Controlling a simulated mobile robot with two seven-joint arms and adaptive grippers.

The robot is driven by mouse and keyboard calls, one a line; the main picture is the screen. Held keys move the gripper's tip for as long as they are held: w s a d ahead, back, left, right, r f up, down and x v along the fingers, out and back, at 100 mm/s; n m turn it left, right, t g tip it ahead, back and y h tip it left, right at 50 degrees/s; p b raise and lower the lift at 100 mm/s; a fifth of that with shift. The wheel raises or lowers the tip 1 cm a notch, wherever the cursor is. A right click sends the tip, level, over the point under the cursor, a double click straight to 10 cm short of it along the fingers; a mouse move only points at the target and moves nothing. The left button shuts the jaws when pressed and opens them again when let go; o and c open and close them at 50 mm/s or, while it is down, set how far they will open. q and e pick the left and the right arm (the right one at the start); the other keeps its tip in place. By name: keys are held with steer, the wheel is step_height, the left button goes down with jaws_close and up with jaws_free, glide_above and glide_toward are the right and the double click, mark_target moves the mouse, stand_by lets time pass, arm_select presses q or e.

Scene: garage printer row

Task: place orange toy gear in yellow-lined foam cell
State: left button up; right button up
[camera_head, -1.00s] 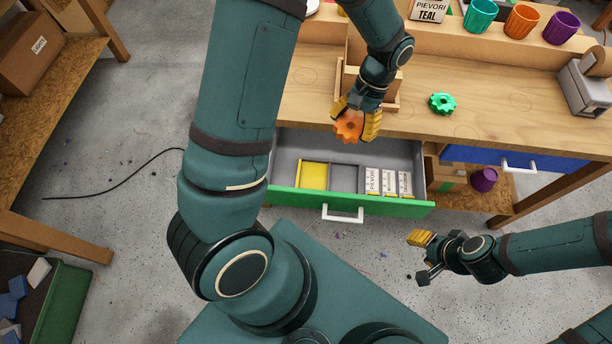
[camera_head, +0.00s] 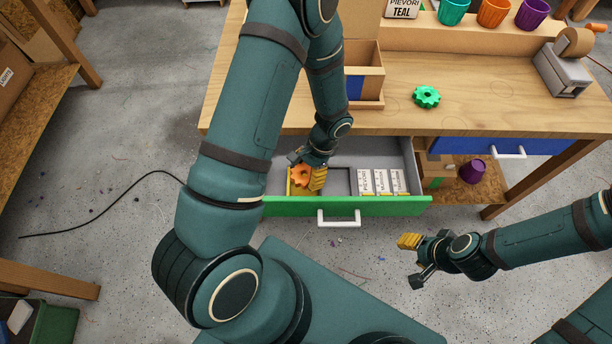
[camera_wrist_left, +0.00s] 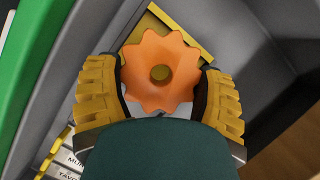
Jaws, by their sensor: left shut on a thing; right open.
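The orange toy gear (camera_head: 301,175) is between the yellow fingers of my left gripper (camera_head: 308,178), which is shut on it. In the left wrist view the gear (camera_wrist_left: 160,70) sits between both fingertips, with the yellow-lined foam cell (camera_wrist_left: 187,33) behind it. The cell lies in the left part of the open green-fronted drawer (camera_head: 390,206). In the head view the gear and gripper cover most of the cell; I cannot tell whether the gear touches its floor. My right gripper (camera_head: 412,260) is open and empty, out in front of the drawer.
White labelled boxes (camera_head: 382,182) fill the drawer's right part, beside an empty grey cell (camera_head: 340,182). A green gear (camera_head: 427,97) lies on the workbench (camera_head: 470,90). A blue drawer (camera_head: 480,147) is shut at right.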

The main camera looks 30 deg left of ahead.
mark_target(306, 178)
arm_select(q)
step_height(306, 178, down, 2)
steer(key=shift+f, duration=0.1)
steer(key=shift+f+b, duration=0.35)
steer(key=shift+b, duration=0.15)
steer(key=shift+f, duration=0.2)
steer(key=o, duration=1.1)
steer(key=shift+r, duration=0.15)
